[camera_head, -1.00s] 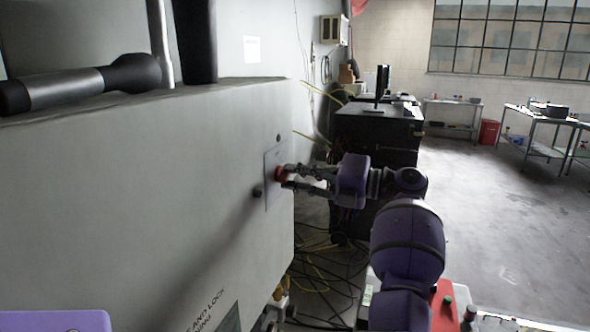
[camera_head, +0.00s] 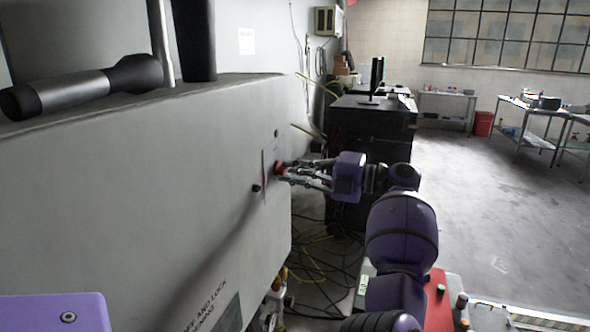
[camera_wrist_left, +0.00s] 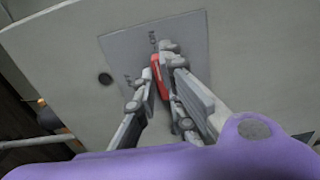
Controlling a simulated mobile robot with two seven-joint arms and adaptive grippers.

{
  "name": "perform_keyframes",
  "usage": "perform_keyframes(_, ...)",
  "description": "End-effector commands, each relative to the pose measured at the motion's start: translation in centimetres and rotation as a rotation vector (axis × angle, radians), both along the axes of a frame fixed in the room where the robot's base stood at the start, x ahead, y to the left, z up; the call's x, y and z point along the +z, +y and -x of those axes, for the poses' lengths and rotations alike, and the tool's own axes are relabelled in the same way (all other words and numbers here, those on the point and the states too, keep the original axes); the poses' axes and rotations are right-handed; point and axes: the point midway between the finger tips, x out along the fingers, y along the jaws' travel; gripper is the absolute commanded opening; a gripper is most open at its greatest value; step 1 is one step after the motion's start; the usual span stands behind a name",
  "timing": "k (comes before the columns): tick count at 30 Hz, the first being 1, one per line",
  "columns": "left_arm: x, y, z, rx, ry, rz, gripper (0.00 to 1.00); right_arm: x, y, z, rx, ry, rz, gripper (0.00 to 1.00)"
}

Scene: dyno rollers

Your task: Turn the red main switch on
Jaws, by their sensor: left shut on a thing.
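The red main switch (camera_head: 279,169) sits on a grey plate (camera_head: 268,187) on the side of the large grey cabinet. It also shows in the left wrist view (camera_wrist_left: 159,76) as a narrow red handle, partly hidden by my fingers. My left gripper (camera_head: 284,173) reaches it from the right, its fingers shut on the handle, one on each side, as the left wrist view (camera_wrist_left: 158,84) shows. My right gripper is not in view.
A flashlight (camera_head: 85,88) lies on the cabinet top (camera_head: 140,102). A dark cabinet with a monitor (camera_head: 377,78) stands behind my left arm. Cables (camera_head: 325,262) lie on the floor below. Open floor (camera_head: 490,215) is to the right.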

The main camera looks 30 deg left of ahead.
Motion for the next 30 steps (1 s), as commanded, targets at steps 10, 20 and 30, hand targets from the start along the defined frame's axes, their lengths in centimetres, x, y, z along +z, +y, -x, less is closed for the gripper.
perform_keyframes(10,0.1,0.0,0.0,0.000,0.000,-0.001,0.28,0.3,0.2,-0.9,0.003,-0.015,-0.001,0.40)
perform_keyframes(20,0.0,-0.4,-0.1,-0.001,0.000,0.000,0.28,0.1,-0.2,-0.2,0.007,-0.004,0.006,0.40)
perform_keyframes(30,0.1,-6.6,-1.7,-0.004,0.001,-0.001,0.28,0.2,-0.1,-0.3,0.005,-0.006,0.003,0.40)
